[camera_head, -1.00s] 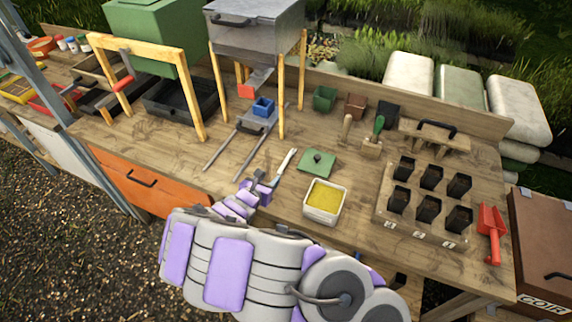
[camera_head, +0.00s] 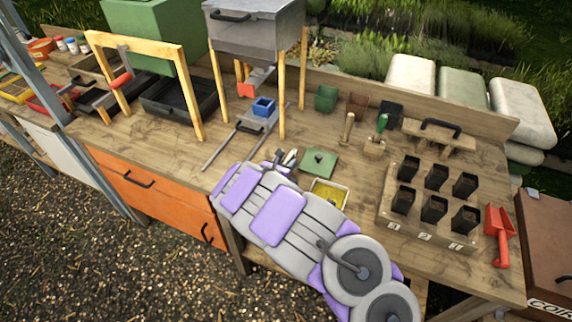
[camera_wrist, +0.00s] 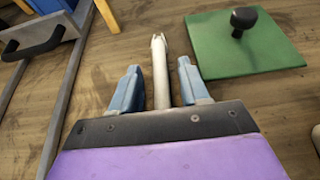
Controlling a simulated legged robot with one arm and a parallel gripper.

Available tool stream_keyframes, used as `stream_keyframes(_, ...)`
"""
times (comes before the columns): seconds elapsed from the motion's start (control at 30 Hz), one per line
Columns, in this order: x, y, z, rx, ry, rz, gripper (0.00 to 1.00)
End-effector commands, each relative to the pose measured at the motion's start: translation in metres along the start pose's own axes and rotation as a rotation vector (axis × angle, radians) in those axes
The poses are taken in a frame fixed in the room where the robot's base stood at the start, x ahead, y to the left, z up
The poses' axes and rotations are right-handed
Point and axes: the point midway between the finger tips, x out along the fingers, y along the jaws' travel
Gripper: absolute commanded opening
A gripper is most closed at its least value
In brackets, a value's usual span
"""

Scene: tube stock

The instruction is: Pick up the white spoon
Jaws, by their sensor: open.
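The white spoon (camera_wrist: 161,78) is a slim pale shaft on the wooden bench. In the wrist view it runs lengthwise between the two blue fingers of my gripper (camera_wrist: 157,88). The fingers are spread, with a gap on each side of the spoon. Its near part is hidden behind my gripper's body. In the head view only a short piece of the spoon (camera_head: 291,156) shows beside my gripper (camera_head: 280,160), and my arm covers the rest.
A green square plate with a black knob (camera_head: 319,162) lies close to the right. A tub of yellow material (camera_head: 329,193) is partly behind my arm. Metal rails (camera_head: 232,143) and a blue cup (camera_head: 263,106) are to the left. Black pots stand in a wooden tray (camera_head: 388,221) at right.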

Motion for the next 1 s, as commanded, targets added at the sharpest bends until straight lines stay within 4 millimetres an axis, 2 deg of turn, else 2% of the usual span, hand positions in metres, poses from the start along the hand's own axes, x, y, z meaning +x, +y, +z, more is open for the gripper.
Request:
stream_keyframes(0.27, 0.0026, 0.0001, 0.0005, 0.0, 0.0, -0.001, 0.44)
stream_keyframes(0.73, 0.0022, 0.0002, 0.0005, 0.001, 0.0, 0.0, 0.0)
stream_keyframes(1.0, 0.0022, 0.0003, 0.0007, 0.001, 0.0, 0.0, 0.0)
